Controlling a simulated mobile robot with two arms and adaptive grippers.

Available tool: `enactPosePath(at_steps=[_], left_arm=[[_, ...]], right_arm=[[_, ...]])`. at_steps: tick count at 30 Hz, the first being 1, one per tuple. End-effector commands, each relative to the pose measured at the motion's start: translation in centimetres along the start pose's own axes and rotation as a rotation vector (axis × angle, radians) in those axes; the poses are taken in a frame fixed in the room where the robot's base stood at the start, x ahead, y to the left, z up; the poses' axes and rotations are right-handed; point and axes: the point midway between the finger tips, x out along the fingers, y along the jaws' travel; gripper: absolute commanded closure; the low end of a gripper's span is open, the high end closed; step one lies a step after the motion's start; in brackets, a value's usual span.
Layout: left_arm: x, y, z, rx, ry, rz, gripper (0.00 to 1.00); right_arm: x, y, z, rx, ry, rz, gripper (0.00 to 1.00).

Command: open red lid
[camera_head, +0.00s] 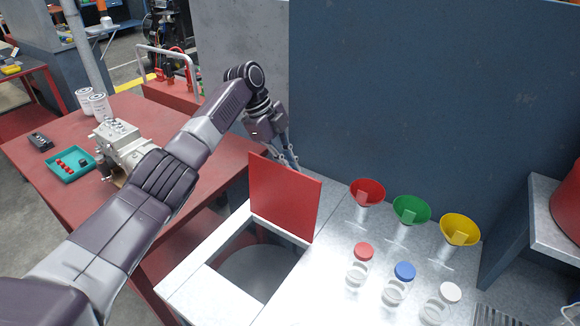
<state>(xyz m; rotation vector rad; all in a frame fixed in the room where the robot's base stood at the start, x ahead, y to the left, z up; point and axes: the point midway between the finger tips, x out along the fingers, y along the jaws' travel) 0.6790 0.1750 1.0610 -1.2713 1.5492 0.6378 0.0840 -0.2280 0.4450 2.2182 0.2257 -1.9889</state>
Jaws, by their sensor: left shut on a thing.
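The red lid (284,196) is a flat square panel. It stands nearly upright at the back edge of a square opening (252,268) in the grey metal counter, and the dark round inside of the bin shows below it. My left gripper (290,163) is shut on the lid at its top edge, its fingers pointing down; the lid hides part of the fingertips. My left arm reaches across from the lower left. My right gripper is not in view.
Red (367,190), green (411,208) and yellow (460,228) funnels stand on the counter, with capped jars in front. A blue-grey wall panel (430,90) rises behind. The red table (225,155) at left holds an engine part and a teal tray (66,172).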

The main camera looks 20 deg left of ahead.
Motion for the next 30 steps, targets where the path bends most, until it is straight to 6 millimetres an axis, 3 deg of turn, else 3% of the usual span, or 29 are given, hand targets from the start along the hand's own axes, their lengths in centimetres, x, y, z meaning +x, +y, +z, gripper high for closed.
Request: enactPosePath(at_steps=[1, 3, 4, 8, 23, 30], left_arm=[[1.4, -0.6, -0.2, 0.007, 0.011, -0.026, 1.0], [1.4, -0.6, -0.2, 0.007, 0.012, -0.027, 1.0], [1.4, -0.6, -0.2, 0.007, 0.012, -0.027, 0.89], [1.4, -0.6, -0.2, 0.007, 0.012, -0.027, 0.75], [1.5, -0.5, 0.0, 0.004, 0.004, -0.023, 0.74], [-1.1, -0.3, -0.1, 0.008, 0.001, -0.028, 0.74]], right_arm=[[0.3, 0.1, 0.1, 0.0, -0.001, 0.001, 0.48], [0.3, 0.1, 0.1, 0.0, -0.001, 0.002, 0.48], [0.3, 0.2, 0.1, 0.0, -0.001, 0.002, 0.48], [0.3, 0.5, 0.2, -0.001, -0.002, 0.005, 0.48], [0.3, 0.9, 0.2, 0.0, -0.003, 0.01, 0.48], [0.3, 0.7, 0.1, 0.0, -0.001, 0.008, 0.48]])
